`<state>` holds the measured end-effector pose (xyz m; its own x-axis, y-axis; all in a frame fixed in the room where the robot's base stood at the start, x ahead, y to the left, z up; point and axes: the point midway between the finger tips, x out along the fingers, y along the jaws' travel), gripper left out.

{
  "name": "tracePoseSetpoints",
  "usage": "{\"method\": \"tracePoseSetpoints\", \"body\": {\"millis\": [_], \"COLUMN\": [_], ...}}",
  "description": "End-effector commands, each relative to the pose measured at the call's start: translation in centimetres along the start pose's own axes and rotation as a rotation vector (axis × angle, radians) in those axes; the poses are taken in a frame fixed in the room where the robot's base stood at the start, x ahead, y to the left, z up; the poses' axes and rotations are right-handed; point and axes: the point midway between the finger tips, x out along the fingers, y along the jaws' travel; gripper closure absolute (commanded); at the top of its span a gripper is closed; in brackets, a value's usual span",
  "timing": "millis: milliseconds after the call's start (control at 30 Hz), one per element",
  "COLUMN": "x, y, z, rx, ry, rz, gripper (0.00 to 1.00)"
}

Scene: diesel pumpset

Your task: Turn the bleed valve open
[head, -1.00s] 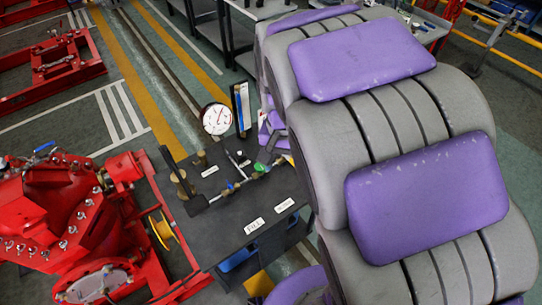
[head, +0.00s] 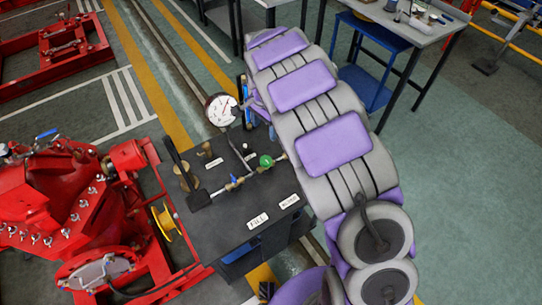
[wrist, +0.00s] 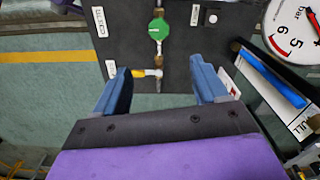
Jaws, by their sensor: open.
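My gripper (wrist: 160,83) is open in the wrist view, with two blue fingers set wide apart and nothing held. A small valve with a yellow lever (wrist: 148,73) sits between the fingers, near the end of the pipe, and appears beyond the fingertips. A green round valve part (wrist: 158,28) is farther up the same pipe; it also shows in the head view (head: 266,161). In the head view, the pipe lies on the dark bench top (head: 225,215), and my arm hides the yellow lever. White labels BLEED (head: 289,201) and FILL (head: 258,220) are on the bench's near edge.
A pressure gauge (head: 222,110) stands at the back of the bench. A blue lever (head: 237,181) is on the pipe left of the green part. A red pump (head: 60,200) stands at left. Another table (head: 420,30) is at upper right; the floor at right is clear.

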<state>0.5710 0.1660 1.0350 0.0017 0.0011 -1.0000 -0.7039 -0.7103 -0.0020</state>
Motion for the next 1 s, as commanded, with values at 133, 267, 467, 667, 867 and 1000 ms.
{"method": "tracePoseSetpoints", "body": {"millis": [133, 267, 467, 667, 867, 1000], "x": [1.8, 4.3, 8.2, 12.2, 15.3, 16.6], "y": [0.1, 0.2, 0.3, 0.3, 0.2, 0.2], "z": [0.0, 0.0, 0.0, 0.0, -0.1, -0.1], "rx": [0.0, 0.0, 0.001, -0.001, -0.001, 0.0], "ry": [-0.001, -0.005, -0.005, -0.004, -0.002, -0.002], "rz": [0.003, 0.009, 0.007, 0.006, 0.003, 0.003], "gripper": [0.28, 0.28, 0.28, 0.28, 0.28, 0.28]}}
